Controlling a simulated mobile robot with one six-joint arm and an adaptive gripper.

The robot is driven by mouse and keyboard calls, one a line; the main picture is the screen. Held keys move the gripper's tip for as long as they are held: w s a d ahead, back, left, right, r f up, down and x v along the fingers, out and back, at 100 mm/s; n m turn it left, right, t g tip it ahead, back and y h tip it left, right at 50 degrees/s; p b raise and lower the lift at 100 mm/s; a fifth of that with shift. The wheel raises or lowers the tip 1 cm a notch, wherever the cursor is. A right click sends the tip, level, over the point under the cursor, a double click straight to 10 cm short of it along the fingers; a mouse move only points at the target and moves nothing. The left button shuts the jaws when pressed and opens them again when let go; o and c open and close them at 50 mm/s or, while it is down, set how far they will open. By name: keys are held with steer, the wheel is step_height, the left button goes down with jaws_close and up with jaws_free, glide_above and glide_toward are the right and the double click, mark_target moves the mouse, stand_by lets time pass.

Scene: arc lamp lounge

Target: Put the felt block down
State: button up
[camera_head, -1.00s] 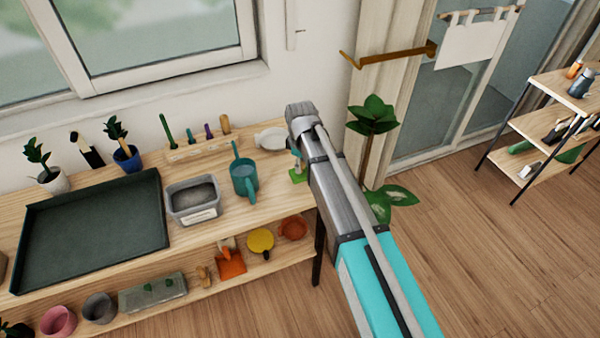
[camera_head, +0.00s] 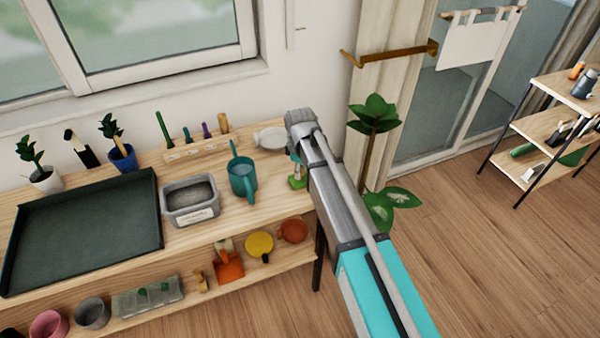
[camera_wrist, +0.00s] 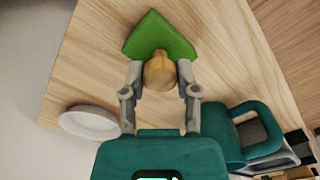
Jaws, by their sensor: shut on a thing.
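The felt block is a green pad (camera_wrist: 160,38) with a round wooden knob (camera_wrist: 160,72), seen in the wrist view. My gripper (camera_wrist: 160,76) is shut on the wooden knob, with one finger on each side. In the head view the green pad (camera_head: 298,182) shows just left of my arm, near the right end of the wooden bench top (camera_head: 225,215). My arm hides part of the block there. I cannot tell whether the pad touches the bench top.
A white dish (camera_head: 271,138) and a teal watering can (camera_head: 242,178) stand close by on the bench. Left of them are a grey bin (camera_head: 190,215) and a dark tray (camera_head: 85,235). A leafy plant (camera_head: 375,125) stands past the bench's right end.

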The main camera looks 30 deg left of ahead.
steer(key=shift+f, duration=0.15)
steer(key=o, duration=1)
steer(key=shift+r, duration=0.25)
step_height(320, 180, up, 12)
steer(key=p, duration=1.2)
stand_by(0.7)
